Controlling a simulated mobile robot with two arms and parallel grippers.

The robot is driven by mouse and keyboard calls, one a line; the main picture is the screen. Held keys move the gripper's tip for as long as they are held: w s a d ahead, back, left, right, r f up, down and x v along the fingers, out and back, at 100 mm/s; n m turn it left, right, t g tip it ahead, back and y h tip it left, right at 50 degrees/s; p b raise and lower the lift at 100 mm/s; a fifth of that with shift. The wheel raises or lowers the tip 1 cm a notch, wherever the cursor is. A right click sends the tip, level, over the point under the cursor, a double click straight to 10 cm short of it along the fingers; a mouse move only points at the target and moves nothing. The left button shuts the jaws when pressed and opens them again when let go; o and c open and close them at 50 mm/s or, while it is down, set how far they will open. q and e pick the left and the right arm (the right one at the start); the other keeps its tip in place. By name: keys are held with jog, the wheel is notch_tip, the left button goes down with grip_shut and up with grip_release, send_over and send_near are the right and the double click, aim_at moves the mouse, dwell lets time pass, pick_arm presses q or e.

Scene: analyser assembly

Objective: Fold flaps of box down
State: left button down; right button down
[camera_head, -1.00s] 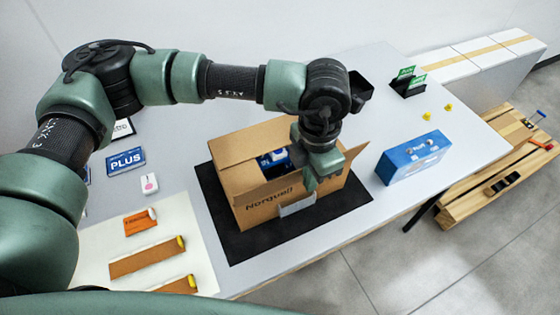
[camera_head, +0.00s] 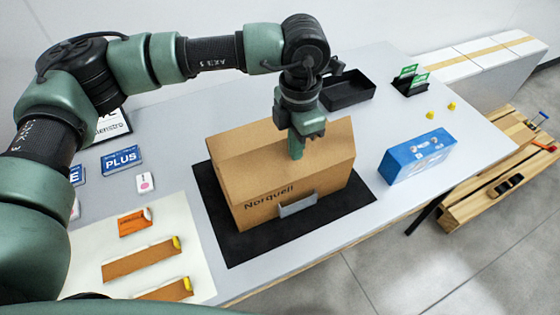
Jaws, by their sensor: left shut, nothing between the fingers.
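The brown cardboard box (camera_head: 275,205), marked Norquell, stands on a black mat (camera_head: 235,245), with a grey piece on its front face. Its flaps (camera_head: 245,160) now cover the top, and the inside is hidden. The flap surface at the back and right (camera_head: 337,145) looks slightly raised; I cannot tell whether every flap lies flat. My left gripper (camera_head: 296,152) points down over the middle of the box top, shut and empty. Its fingertips are at or just above the cardboard; contact is unclear. My right gripper is out of view.
A blue box (camera_head: 416,157) stands right of the mat. A black tray (camera_head: 347,90) and a black holder with green cards (camera_head: 409,82) are behind. Blue PLUS boxes (camera_head: 122,160) and a pale sheet with orange-brown pieces (camera_head: 140,259) lie left. A wooden pallet stands right.

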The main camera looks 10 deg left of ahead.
aim_at(286, 143)
pick_arm(q)
jog(key=shift+w+a+f+b, duration=0.3)
jog(key=shift+w+a+b, duration=0.05)
jog(key=shift+w, duration=0.15)
jog(key=shift+w+a+f+b, duration=0.25)
jog(key=shift+w+a+b, duration=0.1)
jog(key=shift+w, duration=0.15)
jog(key=shift+w+a+f+b, duration=0.55)
jog(key=shift+w+f+b, duration=0.15)
jog(key=shift+f+b, duration=0.2)
jog(key=shift+w+a+f+b, duration=0.15)
jog(key=shift+w+f+b, duration=0.05)
jog(key=shift+f+b, duration=0.25)
jog(key=shift+w+a+f+b, duration=0.1)
jog(key=shift+w+f+b, duration=0.05)
jog(key=shift+f+b, duration=0.25)
jog(key=shift+w+f, duration=0.1)
jog(key=shift+f, duration=0.15)
